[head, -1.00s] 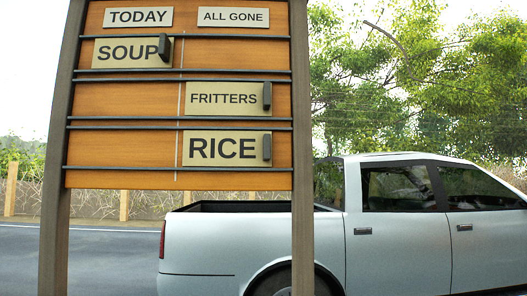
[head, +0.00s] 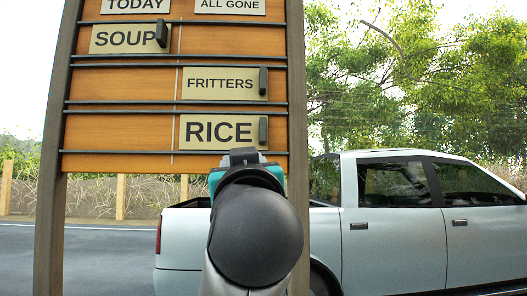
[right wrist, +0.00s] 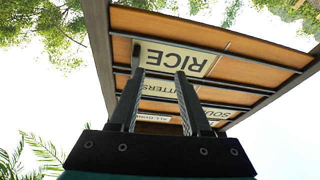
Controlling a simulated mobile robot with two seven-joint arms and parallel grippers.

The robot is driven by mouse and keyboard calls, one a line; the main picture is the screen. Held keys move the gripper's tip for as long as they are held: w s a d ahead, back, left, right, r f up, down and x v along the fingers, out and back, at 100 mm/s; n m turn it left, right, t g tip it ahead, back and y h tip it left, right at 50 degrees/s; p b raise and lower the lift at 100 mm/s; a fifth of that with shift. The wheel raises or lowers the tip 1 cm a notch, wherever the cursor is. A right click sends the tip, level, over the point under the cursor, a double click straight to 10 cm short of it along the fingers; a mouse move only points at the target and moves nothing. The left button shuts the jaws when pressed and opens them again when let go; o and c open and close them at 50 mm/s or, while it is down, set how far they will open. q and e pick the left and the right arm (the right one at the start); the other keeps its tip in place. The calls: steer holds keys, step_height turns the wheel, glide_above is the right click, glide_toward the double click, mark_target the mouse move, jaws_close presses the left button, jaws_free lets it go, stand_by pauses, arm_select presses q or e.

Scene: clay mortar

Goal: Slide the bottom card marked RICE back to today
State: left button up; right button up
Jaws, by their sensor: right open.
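The RICE card (head: 216,132) sits in the bottom rail of the wooden board, right of the thin vertical line, under the ALL GONE label (head: 230,6). Its dark upright handle (head: 263,130) is at its right end. The TODAY label (head: 136,5) heads the left column. My right gripper (head: 243,155) is just below the RICE card in the head view, partly hidden by my own wrist. In the right wrist view my right gripper (right wrist: 157,75) is open and empty, its fingers pointing up toward the RICE card (right wrist: 175,58). My left gripper is not in view.
The SOUP card (head: 130,38) is at top left under TODAY, and the FRITTERS card (head: 224,84) is in the middle right. Dark rails (head: 175,103) cross the board. The bottom row left of RICE is clear. A pickup truck (head: 395,215) stands behind.

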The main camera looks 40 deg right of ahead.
steer(key=s+d+r+m+h, duration=0.1)
steer(key=s+r+m, duration=0.1)
steer(key=s, duration=0.3)
steer(key=p, duration=0.7)
glide_toward(264, 130)
steer(key=p+x, duration=0.9)
steer(key=x, duration=0.1)
steer(key=shift+c, duration=0.3)
steer(key=shift+a, duration=0.1)
jaws_close()
stand_by(1.1)
